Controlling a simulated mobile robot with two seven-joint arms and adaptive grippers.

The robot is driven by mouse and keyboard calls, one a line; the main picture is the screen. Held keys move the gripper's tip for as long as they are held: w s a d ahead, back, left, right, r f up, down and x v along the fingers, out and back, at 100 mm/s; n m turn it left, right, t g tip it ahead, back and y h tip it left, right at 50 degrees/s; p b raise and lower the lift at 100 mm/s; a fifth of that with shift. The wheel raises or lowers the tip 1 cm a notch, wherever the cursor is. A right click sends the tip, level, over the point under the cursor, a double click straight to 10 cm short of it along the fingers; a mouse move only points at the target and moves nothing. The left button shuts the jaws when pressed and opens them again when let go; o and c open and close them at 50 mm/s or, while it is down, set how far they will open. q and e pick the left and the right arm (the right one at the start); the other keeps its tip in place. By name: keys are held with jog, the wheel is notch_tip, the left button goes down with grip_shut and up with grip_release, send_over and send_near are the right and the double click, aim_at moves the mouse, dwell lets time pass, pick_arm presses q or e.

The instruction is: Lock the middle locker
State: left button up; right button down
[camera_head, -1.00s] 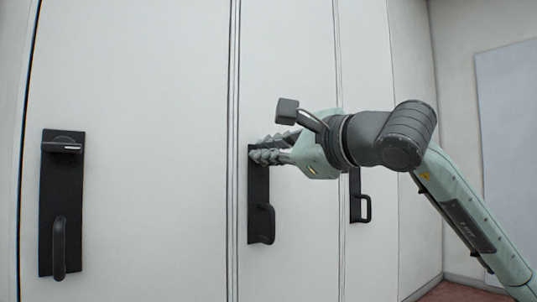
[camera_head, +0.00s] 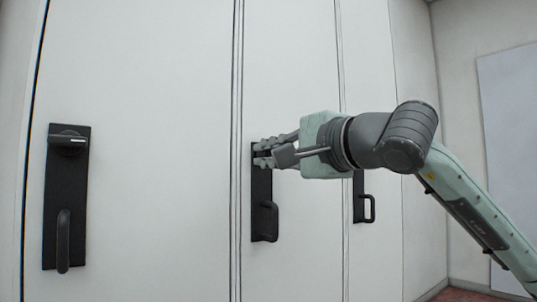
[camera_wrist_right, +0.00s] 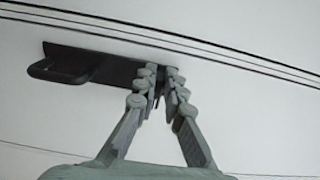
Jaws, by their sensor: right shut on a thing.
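The middle locker (camera_head: 290,75) has a closed white door with a black lock plate (camera_head: 261,188) near its left edge. A black pull handle (camera_head: 268,220) stands out from the plate's lower part. My right gripper (camera_head: 263,153) is at the top of this plate, its fingers shut on the lock knob there. The fingers hide the knob, so its angle cannot be seen. In the right wrist view the gripper (camera_wrist_right: 163,76) closes at the end of the plate (camera_wrist_right: 112,70), away from the handle (camera_wrist_right: 62,70). My left gripper is not in view.
The left locker (camera_head: 150,110) has its own black plate (camera_head: 64,185) with a knob (camera_head: 68,140) and a handle (camera_head: 63,240). The right locker's handle (camera_head: 364,207) shows just below my right wrist. A pale wall panel (camera_head: 510,120) is at the far right.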

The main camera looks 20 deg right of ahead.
dwell(0.4)
jog(key=c, duration=1.6)
grip_release()
jog(key=v, duration=1.2)
